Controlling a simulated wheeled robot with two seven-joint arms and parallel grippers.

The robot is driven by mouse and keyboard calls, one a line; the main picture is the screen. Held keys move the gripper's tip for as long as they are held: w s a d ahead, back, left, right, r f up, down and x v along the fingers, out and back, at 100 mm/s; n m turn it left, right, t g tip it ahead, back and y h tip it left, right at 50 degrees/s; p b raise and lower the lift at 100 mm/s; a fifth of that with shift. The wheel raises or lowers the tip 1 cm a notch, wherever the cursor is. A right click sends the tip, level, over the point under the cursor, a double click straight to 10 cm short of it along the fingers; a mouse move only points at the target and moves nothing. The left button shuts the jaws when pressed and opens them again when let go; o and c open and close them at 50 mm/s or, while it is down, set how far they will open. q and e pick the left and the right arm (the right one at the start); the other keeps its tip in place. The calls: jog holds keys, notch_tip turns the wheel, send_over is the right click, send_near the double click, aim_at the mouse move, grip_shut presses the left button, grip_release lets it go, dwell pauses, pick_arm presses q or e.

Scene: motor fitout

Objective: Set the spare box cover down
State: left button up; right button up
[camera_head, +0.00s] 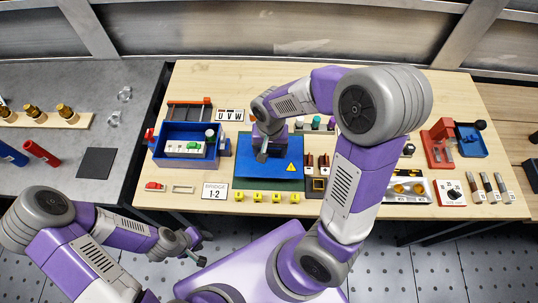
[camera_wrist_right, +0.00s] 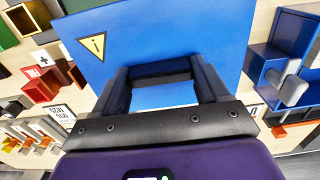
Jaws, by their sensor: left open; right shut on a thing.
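The spare box cover (camera_head: 272,178) is a flat blue plate with a yellow warning triangle, seen over the middle of the wooden table. It also fills the upper middle of the right wrist view (camera_wrist_right: 190,35). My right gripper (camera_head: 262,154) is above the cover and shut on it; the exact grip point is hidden. Its two dark fingers (camera_wrist_right: 165,80) reach onto the blue plate in the right wrist view. I cannot tell whether the cover touches the surface below. My left gripper (camera_head: 196,246) is open and empty, in front of the table's front edge.
A blue open box (camera_head: 158,158) with terminal parts stands left of the cover. A green mat (camera_head: 285,185) shows at the cover's edge. Several yellow clips (camera_head: 261,197) and a "BRIDGE 1-2" card (camera_head: 215,193) lie in front. A silver tray (camera_head: 403,190) and red fixture (camera_head: 438,150) are at right.

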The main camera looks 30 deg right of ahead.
aim_at(270, 156)
jog(key=shift+w+f+b, duration=0.15)
jog(key=shift+f+b, duration=0.35)
jog(key=shift+f, duration=1.5)
jog(key=o, duration=0.9)
jog(key=shift+f, duration=0.2)
jog(key=o, duration=0.5)
notch_tip(270, 156, up, 12)
jog(key=p, duration=0.3)
jog(key=shift+r, duration=0.25)
